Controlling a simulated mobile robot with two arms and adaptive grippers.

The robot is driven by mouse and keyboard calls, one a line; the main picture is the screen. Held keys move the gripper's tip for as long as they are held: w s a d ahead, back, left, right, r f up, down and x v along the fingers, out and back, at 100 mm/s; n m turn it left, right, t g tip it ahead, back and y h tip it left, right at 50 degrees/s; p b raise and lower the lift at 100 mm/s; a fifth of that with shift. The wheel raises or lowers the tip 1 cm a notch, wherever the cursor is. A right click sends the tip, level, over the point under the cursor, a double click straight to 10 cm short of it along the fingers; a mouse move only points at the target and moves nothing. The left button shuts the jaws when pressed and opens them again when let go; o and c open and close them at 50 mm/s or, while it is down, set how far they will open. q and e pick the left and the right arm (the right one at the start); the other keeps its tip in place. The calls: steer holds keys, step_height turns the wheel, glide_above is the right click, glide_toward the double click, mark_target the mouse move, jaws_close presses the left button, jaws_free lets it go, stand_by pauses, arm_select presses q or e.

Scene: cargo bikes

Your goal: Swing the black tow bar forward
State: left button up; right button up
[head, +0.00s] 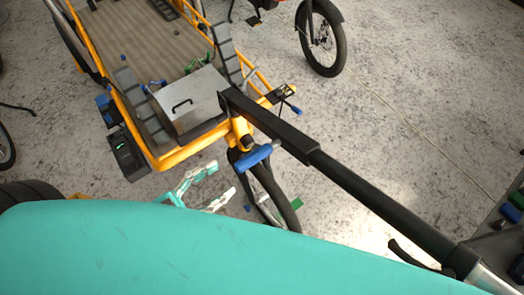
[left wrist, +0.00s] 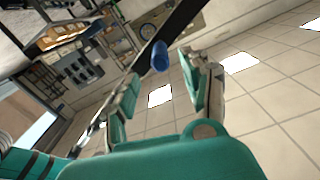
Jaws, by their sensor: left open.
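The black tow bar (head: 350,185) runs from the front of the yellow cargo bike (head: 180,155) down to the lower right in the head view. A blue grip (head: 257,155) sits beside the bar near the bike end. My left gripper (head: 213,184) is open and empty, below and left of the blue grip. In the left wrist view, the blue grip (left wrist: 160,55) shows beyond and between the open fingertips (left wrist: 160,75), with the dark bar (left wrist: 180,22) behind it. The fingers look apart from both. My right gripper is not in view.
A grey metal box (head: 190,103) stands on the cargo bed. A front wheel (head: 272,190) is close to my left gripper. Another bike's wheel (head: 322,38) stands at the top. A tray with coloured tools (head: 512,215) is at the right edge. The floor right of the bike is mostly clear.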

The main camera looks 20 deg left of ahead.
mark_target(271, 146)
arm_select(q)
steer(key=p+x, duration=0.1)
steer(key=x, duration=1)
steer(key=shift+w+d+r, duration=0.1)
steer(key=shift+w+d, duration=0.2)
jaws_close()
